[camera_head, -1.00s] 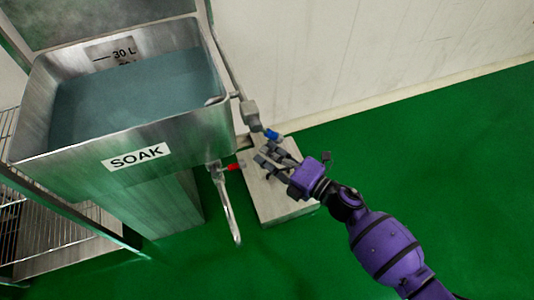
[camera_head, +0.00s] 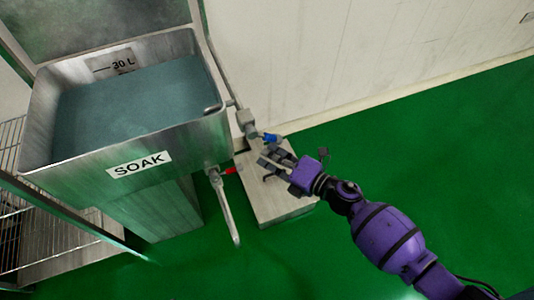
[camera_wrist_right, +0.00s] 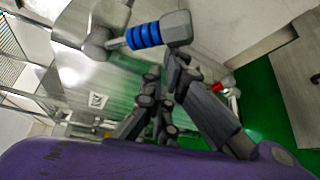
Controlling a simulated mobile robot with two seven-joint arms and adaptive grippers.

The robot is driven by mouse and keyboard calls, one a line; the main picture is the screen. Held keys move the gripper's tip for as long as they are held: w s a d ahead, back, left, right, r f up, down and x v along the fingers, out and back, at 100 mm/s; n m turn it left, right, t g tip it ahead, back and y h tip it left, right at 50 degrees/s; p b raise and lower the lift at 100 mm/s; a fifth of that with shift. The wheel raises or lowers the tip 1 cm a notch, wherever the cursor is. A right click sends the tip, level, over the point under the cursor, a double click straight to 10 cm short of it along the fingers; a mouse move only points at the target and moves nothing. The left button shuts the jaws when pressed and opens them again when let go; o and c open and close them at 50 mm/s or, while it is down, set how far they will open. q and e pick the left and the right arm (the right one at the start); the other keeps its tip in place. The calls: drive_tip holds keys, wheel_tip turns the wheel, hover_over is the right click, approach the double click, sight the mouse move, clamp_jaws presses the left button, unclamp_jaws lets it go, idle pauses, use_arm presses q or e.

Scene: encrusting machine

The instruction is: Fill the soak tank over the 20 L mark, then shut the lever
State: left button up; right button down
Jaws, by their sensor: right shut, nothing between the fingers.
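The soak tank (camera_head: 195,133), an open steel basin with a SOAK label, stands at the left in the head view. Blue-grey water (camera_head: 135,105) fills it to just below the 30 L mark (camera_head: 122,65); a lower marking at the waterline is mostly covered. The lever (camera_head: 269,138), with a blue grip, sits on the supply valve at the tank's right; it also shows large in the wrist view (camera_wrist_right: 143,36). My right gripper (camera_head: 268,162) is shut and empty, close beside the blue grip; contact cannot be told. My left gripper is out of view.
A red-handled drain valve (camera_head: 229,171) with a downward spout (camera_head: 225,207) is below the tank's right corner. A pale block (camera_head: 280,205) stands on the green floor under my gripper. A wire rack (camera_head: 15,240) is at the left. The floor at right is clear.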

sight(274, 139)
drive_tip(key=d+r+n+h+p, duration=0.1)
drive_tip(key=p, duration=0.2)
drive_tip(key=w+d+r+n+h+p, duration=0.1)
drive_tip(key=r+n+p, duration=0.1)
drive_tip(key=p, duration=0.2)
drive_tip(key=shift+w+d+r+h, duration=0.15)
drive_tip(key=shift+d+h, duration=0.15)
drive_tip(key=shift+d, duration=0.05)
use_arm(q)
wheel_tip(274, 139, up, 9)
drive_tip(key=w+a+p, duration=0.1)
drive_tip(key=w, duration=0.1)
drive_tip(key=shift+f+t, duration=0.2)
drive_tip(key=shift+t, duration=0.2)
use_arm(e)
drive_tip(key=shift+d+r, duration=0.35)
drive_tip(key=shift+d, duration=0.05)
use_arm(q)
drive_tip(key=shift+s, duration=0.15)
